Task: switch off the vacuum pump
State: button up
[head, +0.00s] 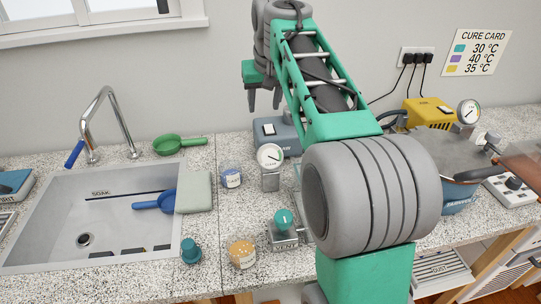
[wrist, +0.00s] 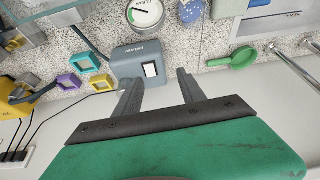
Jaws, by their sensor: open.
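A blue-grey box (head: 290,138) with a white rocker switch (head: 268,129) stands at the back of the counter, against the wall. A yellow box (head: 430,108) with a switch also stands at the back right. I cannot tell which is the vacuum pump, nor the rocker's position. My gripper (head: 264,104) is open and empty above the blue-grey box. In the wrist view my gripper's fingers (wrist: 159,78) spread around the switch area, apart from it.
A round gauge (head: 270,156) stands just in front of the blue-grey box. A teal-knobbed valve (head: 284,220) and jars (head: 242,253) are nearer. A pot (head: 455,160) is at right. The sink (head: 100,222) is left. Cables run to the wall socket (head: 416,56).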

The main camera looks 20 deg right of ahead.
jog(key=b, duration=0.4)
send_near(269, 129)
jog(key=shift+m, duration=0.3)
jog(key=x, duration=0.7)
jog(key=shift+f+b, duration=0.1)
jog(key=shift+b, duration=0.2)
jog(key=shift+c, duration=0.5)
grip_shut()
